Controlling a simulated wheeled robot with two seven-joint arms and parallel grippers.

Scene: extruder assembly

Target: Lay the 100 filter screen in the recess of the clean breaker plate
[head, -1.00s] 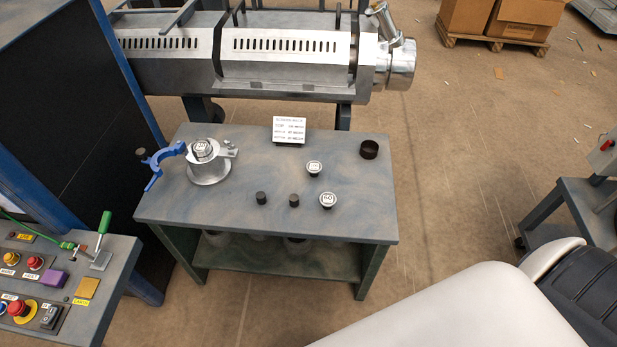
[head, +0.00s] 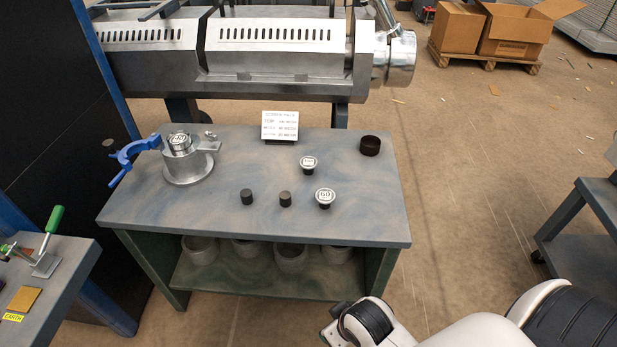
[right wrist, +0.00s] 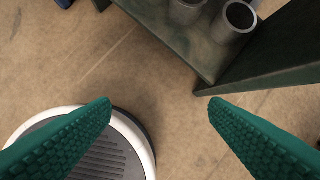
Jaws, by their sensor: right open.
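A small round white-topped piece (head: 309,163), its label too small to read surely, stands on a dark knob on the table. A larger one (head: 325,196) marked 60 stands in front of it. I cannot tell which piece is the 100 screen or the clean breaker plate. My right gripper (right wrist: 160,102) is open and empty, with green ribbed fingers, over the floor before the table. My left gripper is not in view.
Two black knobs (head: 266,198), a dark round cup (head: 370,146) and a printed sign (head: 280,126) are on the table (head: 240,225). A blue clamp (head: 135,155) sits beside the holder. Grey cylinders (head: 290,256) fill the lower shelf. The table's right front is clear.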

